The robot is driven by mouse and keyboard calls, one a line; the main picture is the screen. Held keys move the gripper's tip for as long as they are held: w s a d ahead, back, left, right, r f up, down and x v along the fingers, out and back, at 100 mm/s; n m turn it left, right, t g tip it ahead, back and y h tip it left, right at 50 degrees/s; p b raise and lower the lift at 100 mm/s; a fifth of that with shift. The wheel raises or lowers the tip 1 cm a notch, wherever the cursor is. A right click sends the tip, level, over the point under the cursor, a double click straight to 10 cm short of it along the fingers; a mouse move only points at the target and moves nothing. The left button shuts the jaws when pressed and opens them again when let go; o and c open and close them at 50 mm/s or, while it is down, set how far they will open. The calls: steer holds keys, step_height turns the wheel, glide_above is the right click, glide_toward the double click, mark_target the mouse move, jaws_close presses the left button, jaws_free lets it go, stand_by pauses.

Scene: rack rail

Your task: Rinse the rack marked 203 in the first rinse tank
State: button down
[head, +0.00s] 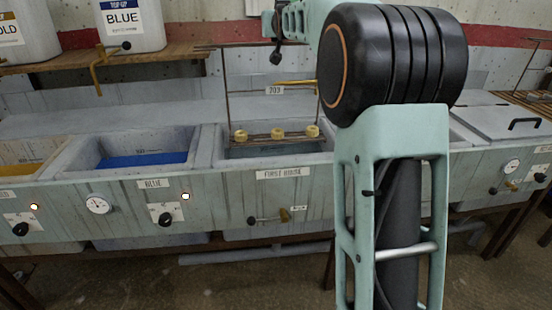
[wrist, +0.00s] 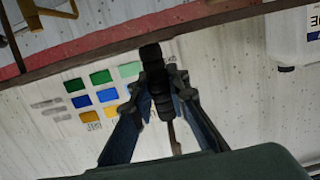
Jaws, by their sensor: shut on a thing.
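The rack marked 203 (head: 227,88) is a thin brown frame with a white 203 tag and several pale yellow round pieces along its lower bar. It hangs upright at the first rinse tank (head: 270,164), its lower bar across the tank opening. I cannot tell whether it touches the water. My gripper (head: 275,55) is near the frame's top bar, partly hidden by my arm.
The blue tank (head: 142,160) is left of the first rinse tank, with a yellowish tank (head: 25,158) beyond it. A lidded tank (head: 508,122) is at the right. A wooden shelf (head: 140,55) with white containers (head: 131,26) is at the upper left.

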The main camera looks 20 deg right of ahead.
step_height(320, 180, down, 15)
steer(key=b, duration=0.8)
steer(key=shift+s+f, duration=0.1)
steer(key=shift+s, duration=0.1)
steer(key=shift+s+a, duration=0.1)
steer(key=shift+s, duration=0.55)
steer(key=shift+w, duration=0.15)
steer(key=x, duration=0.1)
steer(key=p+x, duration=0.1)
steer(key=x, duration=0.1)
steer(key=shift+r, duration=0.25)
stand_by(0.3)
stand_by(2.4)
